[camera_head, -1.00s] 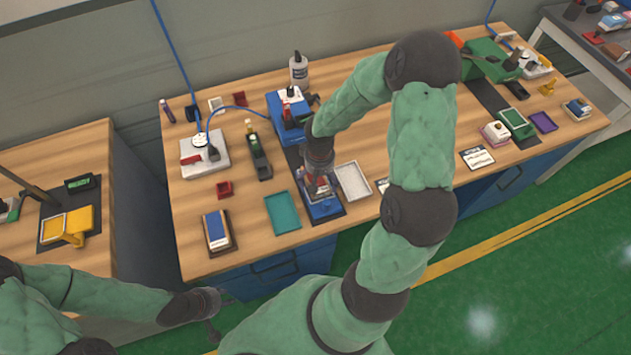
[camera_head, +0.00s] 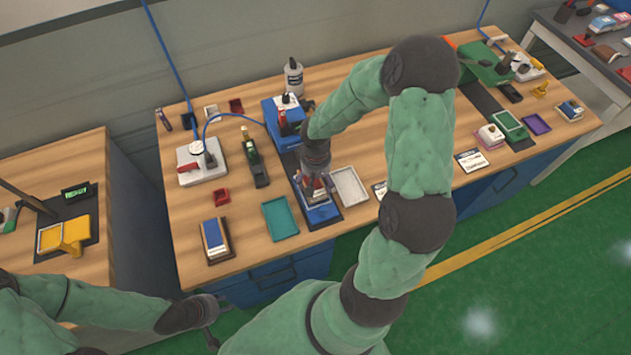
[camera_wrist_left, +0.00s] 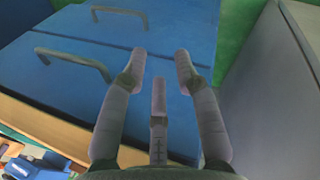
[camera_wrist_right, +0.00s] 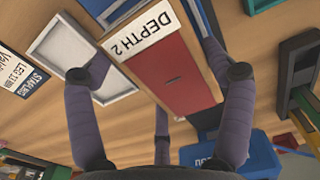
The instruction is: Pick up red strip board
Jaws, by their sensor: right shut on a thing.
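The red strip board (camera_wrist_right: 172,82) has a white end label reading "DEPTH 2" and fills the middle of the right wrist view. My right gripper (camera_wrist_right: 158,72) has its fingers on both sides of the board and is shut on it. In the head view my right gripper (camera_head: 315,190) is low over a blue fixture (camera_head: 320,214) at the table's front, and the board is mostly hidden there. My left gripper (camera_wrist_left: 161,55) is open and empty in front of blue drawer fronts (camera_wrist_left: 110,60). In the head view it hangs at the lower left, off the table.
A white tray (camera_head: 349,187) stands just right of the right gripper. A teal tray (camera_head: 280,218) and a blue-topped block (camera_head: 215,238) lie to its left. A blue machine (camera_head: 284,125) stands behind. Bare wood is free around the small red holder (camera_head: 221,196).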

